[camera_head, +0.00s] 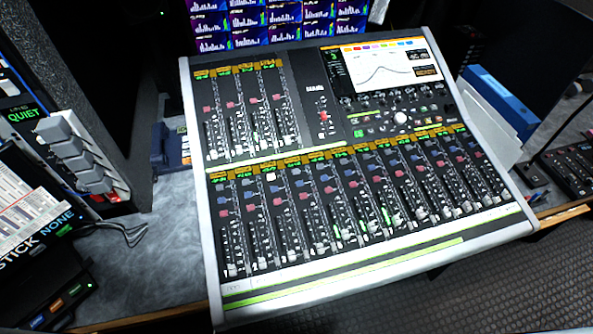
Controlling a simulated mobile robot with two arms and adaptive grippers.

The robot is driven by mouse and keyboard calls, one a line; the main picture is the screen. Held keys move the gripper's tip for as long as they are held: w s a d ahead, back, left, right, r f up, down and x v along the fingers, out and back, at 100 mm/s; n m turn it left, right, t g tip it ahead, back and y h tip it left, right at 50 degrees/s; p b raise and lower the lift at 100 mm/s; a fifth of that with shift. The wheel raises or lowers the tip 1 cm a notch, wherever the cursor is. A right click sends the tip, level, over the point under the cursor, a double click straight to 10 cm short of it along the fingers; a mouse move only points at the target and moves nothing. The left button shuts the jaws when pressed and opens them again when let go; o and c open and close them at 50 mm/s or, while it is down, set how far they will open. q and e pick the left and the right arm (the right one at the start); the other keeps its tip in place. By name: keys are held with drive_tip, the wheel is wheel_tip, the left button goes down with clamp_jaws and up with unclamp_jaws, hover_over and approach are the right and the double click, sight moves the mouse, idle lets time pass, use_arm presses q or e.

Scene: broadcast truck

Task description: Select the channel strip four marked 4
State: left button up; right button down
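The mixing console (212,250) stands on the desk, tilted in the picture. Its lower bank has a long row of channel strips, each with an orange-topped label, small coloured buttons and a fader. The fourth strip from the left (303,195) is unobstructed; its label is too small to read. On the third strip, a button (271,177) looks white and brighter than the grey ones beside it. A shorter bank of strips (240,100) sits at upper left. The console screen (378,68) shows a curve and what looks like a green 3. Neither gripper is in view.
A blue-topped box (500,95) stands beside the console's right side. Monitors (280,22) rise behind. The space above the strips is clear.

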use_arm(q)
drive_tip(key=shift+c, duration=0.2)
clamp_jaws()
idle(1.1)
